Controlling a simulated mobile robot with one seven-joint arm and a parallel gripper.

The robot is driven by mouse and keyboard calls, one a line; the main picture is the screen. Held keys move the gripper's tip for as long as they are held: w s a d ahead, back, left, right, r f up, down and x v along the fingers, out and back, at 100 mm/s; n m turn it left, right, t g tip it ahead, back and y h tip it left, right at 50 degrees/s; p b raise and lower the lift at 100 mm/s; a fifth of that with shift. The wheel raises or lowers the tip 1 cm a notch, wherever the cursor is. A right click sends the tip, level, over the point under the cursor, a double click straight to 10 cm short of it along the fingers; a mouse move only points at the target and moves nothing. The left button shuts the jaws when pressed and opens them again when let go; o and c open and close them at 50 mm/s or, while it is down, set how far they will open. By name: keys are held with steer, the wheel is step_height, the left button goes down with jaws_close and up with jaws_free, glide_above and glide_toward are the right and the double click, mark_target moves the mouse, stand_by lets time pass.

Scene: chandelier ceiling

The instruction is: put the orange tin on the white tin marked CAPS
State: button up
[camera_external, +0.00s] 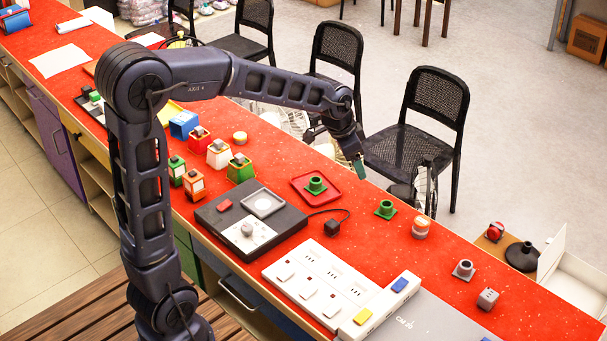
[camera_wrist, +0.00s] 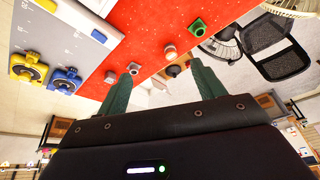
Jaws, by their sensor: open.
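A small round orange and white piece (camera_external: 420,227) stands upright on the red table, right of a green piece. I cannot tell if it is one tin or an orange tin resting on a white one. It also shows in the wrist view (camera_wrist: 170,52), beyond my fingertips. Another low round tin, yellow-orange with a pale top (camera_external: 240,138), sits farther left on the table. No CAPS marking is readable. My gripper (camera_external: 357,165) is open and empty, above the table's far edge, left of the orange and white piece. Its green fingers (camera_wrist: 164,68) are spread apart.
A red tray (camera_external: 332,194) holds a green piece. A green flanged piece (camera_external: 385,209) lies near the orange and white piece. Several coloured lantern-like boxes, a dark device (camera_external: 210,216) and white panels (camera_external: 325,283) fill the table. Black chairs (camera_external: 420,135) stand behind.

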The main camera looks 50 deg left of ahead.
steer(key=s+a+r+n, duration=0.1)
steer(key=s+a+n, duration=0.1)
steer(key=s, duration=0.8)
steer(key=s+a+r+n+y, duration=0.1)
steer(key=s+a+n, duration=0.1)
steer(key=s, duration=0.9)
steer(key=s+a+r+n, duration=0.1)
steer(key=s+a, duration=0.2)
steer(key=s, duration=0.8)
steer(key=shift+r+n+t, duration=0.4)
